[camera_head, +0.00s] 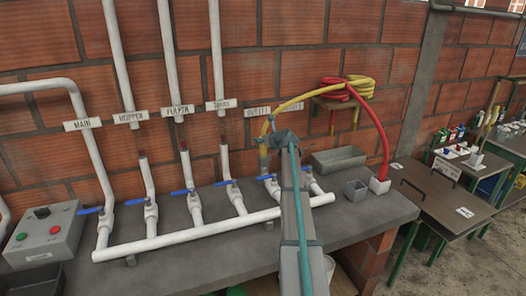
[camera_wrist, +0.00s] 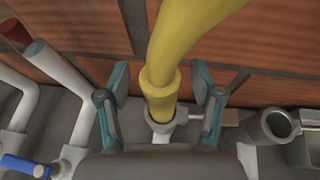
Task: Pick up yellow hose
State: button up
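The yellow hose (camera_head: 295,103) arches from a coil on the brick wall down to the pipes on the counter. In the wrist view its thick collared end (camera_wrist: 160,98) points down into a grey socket (camera_wrist: 160,124) above a white pipe. My gripper (camera_wrist: 160,85) is open, with one teal-tipped finger on each side of the hose end. A gap shows between each finger and the hose. In the head view my gripper (camera_head: 283,138) is beside the hose end and hides part of the pipe area behind it.
A red hose (camera_head: 378,125) hangs beside the yellow one and drops to a white block. White pipes with blue-handled valves (camera_head: 185,191) line the counter at left. A grey tray (camera_head: 338,159) and small grey cup (camera_head: 356,190) sit at right. The control box (camera_head: 43,233) is far left.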

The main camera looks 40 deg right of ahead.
grip_shut()
jog(key=shift+r, duration=0.15)
